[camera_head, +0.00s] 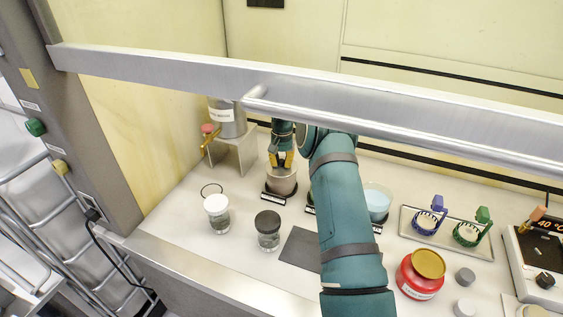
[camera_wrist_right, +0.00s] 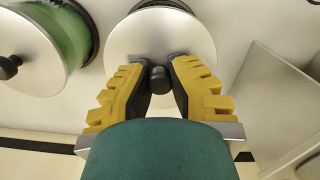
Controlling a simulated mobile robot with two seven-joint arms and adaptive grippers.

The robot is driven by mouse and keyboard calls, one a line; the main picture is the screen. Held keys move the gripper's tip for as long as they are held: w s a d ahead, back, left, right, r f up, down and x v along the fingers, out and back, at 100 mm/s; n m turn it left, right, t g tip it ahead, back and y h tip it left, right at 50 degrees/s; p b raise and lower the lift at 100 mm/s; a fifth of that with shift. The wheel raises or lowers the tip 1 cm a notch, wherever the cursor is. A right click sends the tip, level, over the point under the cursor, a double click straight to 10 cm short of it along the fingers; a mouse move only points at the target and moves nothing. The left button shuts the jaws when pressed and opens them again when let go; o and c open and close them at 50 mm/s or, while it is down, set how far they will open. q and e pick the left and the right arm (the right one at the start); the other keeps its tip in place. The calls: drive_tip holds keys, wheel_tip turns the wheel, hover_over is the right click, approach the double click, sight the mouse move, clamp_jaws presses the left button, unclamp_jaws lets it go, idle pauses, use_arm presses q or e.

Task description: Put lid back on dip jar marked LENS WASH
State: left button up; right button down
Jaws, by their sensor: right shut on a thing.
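My right gripper (camera_head: 282,160) reaches to the back of the bench, above a clear jar with brownish-pink contents (camera_head: 281,184) on a dark base. In the wrist view the yellow fingers (camera_wrist_right: 158,78) are shut on the black knob of a round pale lid (camera_wrist_right: 137,38). The lid is at this jar's mouth; I cannot tell whether it is fully seated. A jar with green contents (camera_wrist_right: 72,38) and its own black-knobbed lid stands beside it. A jar with blue liquid (camera_head: 377,201) stands right of my arm. The small labels are unreadable. My left gripper is out of view.
A metal sash bar (camera_head: 190,68) crosses in front above the bench. A metal canister (camera_head: 228,118) on a stand is close left of the gripper. White-lidded (camera_head: 217,205) and black-lidded jars (camera_head: 267,222) stand in front. A tray (camera_head: 446,234) and red jar (camera_head: 420,275) are right.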

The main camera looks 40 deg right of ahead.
idle(0.3)
drive_tip(key=shift+c, duration=2)
unclamp_jaws()
drive_tip(key=shift+r, duration=0.1)
drive_tip(key=shift+r+p, duration=2.25)
drive_tip(key=shift+r, duration=1.2)
clamp_jaws()
